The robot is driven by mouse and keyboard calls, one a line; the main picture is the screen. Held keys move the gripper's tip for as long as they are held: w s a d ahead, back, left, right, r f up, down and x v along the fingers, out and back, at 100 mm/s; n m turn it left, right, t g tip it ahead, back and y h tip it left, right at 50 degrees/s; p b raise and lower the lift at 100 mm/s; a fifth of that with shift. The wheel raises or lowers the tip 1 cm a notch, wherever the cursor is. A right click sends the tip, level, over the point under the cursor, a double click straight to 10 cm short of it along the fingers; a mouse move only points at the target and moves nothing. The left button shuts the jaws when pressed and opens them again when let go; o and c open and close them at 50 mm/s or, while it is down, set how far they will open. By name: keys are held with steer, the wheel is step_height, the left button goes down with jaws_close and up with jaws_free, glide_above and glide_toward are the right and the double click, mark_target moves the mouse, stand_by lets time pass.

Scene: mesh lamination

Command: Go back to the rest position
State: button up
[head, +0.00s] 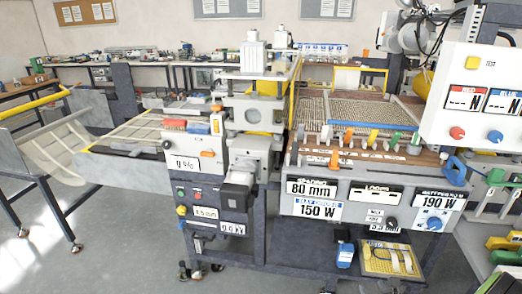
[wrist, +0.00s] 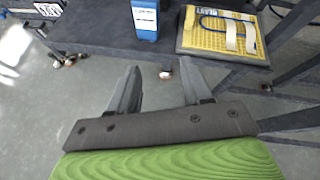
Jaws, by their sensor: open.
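My gripper (wrist: 158,80) shows in the wrist view with its two grey fingers spread apart and nothing between them. It points over the grey floor, in front of a dark lower shelf (wrist: 95,22). In the head view my gripper does not show. The lamination machine (head: 250,130) stands in the middle there, with its control panel (head: 350,200) to the right.
In the head view the blue item (head: 345,254) and yellow mat (head: 391,261) are on the lower shelf. A hanging display box (head: 478,95) is at the right. A frame with a yellow rail (head: 35,102) stands at the left. The floor (head: 120,255) at front left is clear.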

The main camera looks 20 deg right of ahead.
steer(key=w+a+r+n+g+y+p, duration=0.1)
steer(key=w+a+r+n+y, duration=0.3)
steer(key=a+r+n, duration=0.5)
steer(key=w+a+r+n+g+y+p, duration=0.1)
steer(key=w+a+r+n+y+p, duration=0.2)
steer(key=a+r+n, duration=0.55)
steer(key=s+a+r+n+g+h+p, duration=0.1)
steer(key=s+a+r+n+g, duration=0.1)
steer(key=s+a+r+n, duration=0.35)
steer(key=s+a+r+n+g, duration=0.25)
steer(key=a+r+n, duration=0.35)
steer(key=a+n, duration=0.3)
steer(key=s+r+n+h+p, duration=0.1)
steer(key=s+r+n, duration=0.4)
steer(key=s, duration=0.6)
steer(key=shift+a+r+n+t+p, duration=0.2)
steer(key=shift+a+n+t+p, duration=0.15)
steer(key=shift+n, duration=0.25)
steer(key=shift+w, duration=0.1)
